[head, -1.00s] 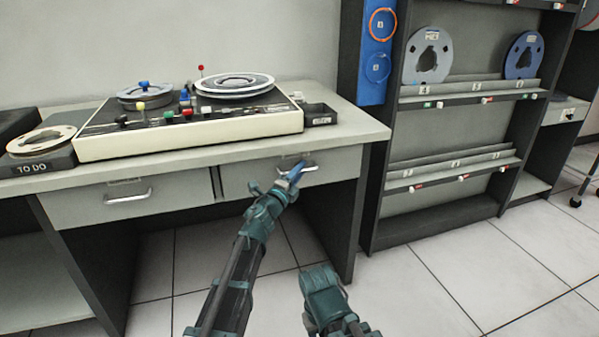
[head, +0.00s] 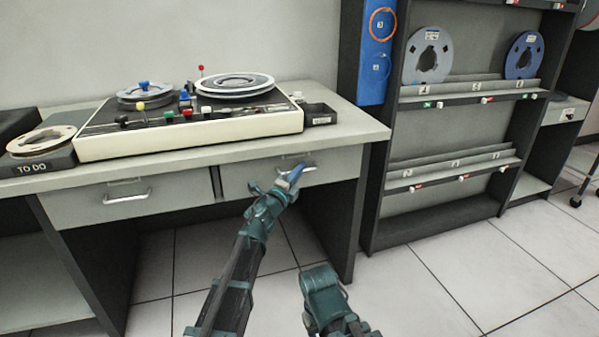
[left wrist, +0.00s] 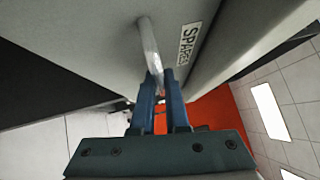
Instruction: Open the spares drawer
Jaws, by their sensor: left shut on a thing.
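The spares drawer (head: 340,169) is the right-hand grey drawer under the desk top, and its front looks about flush with the desk. Its silver bar handle (head: 309,169) shows just right of my left gripper (head: 291,176). In the left wrist view the handle (left wrist: 149,45) runs down between the blue fingers of my left gripper (left wrist: 161,85), which are shut on it. A SPARES label (left wrist: 187,45) is on the drawer front beside it. Part of my right arm shows at the bottom of the head view, but its fingers are not visible.
A second drawer (head: 125,199) with its own handle is on the left. The desk top (head: 355,128) holds a tape machine (head: 190,137), a small black tray (head: 319,114) and a TO DO stand (head: 40,164). A reel rack (head: 440,216) stands at the right. The floor in front is clear.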

